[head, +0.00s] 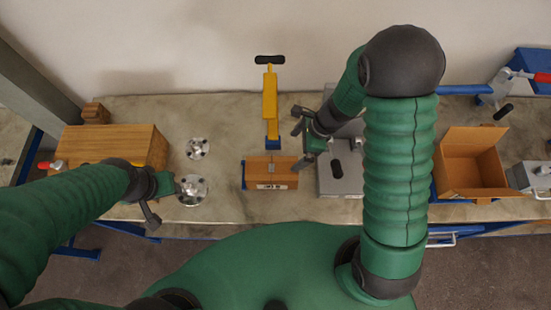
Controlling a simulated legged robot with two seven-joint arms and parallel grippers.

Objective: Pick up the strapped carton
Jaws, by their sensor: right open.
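The strapped carton (268,168) is a small brown box with a dark band across its top and a pale label on its front side. It sits near the front edge of the workbench, at the middle of the head view. My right gripper (299,136) is open and empty, just beyond the carton's far right corner. Whether it is above the bench or level with the carton I cannot tell. My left gripper (160,197) is further left, near the bench's front edge; its fingers are too small to read.
A yellow tool (270,101) with a black handle is right behind the carton. A grey metal box (340,181) is to its right. Flanged metal parts (197,148) and a wooden block (123,143) are to the left. An open carton (470,164) stands at the right.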

